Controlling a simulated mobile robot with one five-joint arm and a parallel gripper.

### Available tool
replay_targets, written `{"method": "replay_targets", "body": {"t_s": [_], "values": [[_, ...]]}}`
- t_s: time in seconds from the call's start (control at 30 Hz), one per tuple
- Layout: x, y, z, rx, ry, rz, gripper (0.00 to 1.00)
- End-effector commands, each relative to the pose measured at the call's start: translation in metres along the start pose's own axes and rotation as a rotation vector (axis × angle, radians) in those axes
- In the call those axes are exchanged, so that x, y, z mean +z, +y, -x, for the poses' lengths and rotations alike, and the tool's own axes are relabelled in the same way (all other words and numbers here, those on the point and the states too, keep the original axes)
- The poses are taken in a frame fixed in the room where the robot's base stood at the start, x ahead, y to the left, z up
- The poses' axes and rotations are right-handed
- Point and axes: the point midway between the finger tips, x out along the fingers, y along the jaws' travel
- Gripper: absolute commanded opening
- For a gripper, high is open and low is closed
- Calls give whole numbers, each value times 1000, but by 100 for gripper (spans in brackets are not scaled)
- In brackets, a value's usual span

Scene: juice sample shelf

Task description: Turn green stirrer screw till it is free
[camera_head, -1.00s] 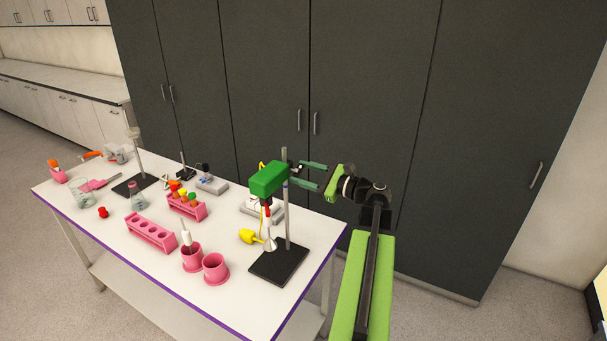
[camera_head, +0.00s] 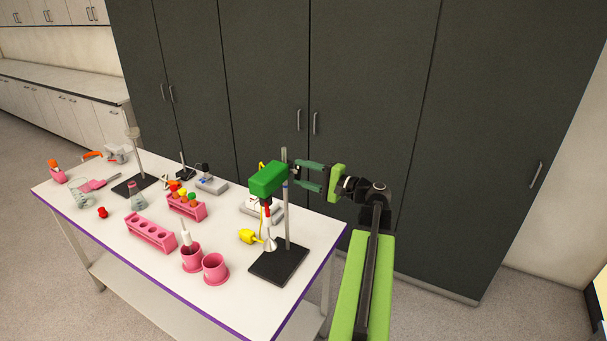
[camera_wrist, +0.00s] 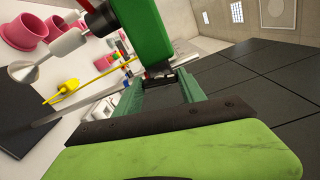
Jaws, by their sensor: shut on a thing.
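The green stirrer (camera_head: 268,180) is clamped high on the rod (camera_head: 287,214) of a stand with a black base (camera_head: 279,261). Its shaft and white paddle hang over that base. My gripper (camera_head: 298,174) comes in from the right, level with the stirrer's back, its fingertips at the rod. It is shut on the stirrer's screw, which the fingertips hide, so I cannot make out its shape. In the wrist view the stirrer's green body (camera_wrist: 147,32) stands just beyond my fingertips (camera_wrist: 160,77).
A yellow plug-like thing (camera_head: 249,236) lies beside the stand. Two pink cups (camera_head: 215,269), pink tube racks (camera_head: 151,234) and glass flasks (camera_head: 137,199) stand to the left on the white table. Dark cabinets (camera_head: 380,110) rise behind.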

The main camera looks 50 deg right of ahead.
Motion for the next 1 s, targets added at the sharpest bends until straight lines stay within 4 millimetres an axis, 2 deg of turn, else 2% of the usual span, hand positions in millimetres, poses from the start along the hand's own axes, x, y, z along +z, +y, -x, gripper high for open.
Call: {"method": "replay_targets", "body": {"t_s": [0.4,0.97,1.0], "values": [[0,-1,0,-3,0,180,7],[0,-1,0,-4,0,205,7],[0,-1,0,-4,0,205,52]]}}
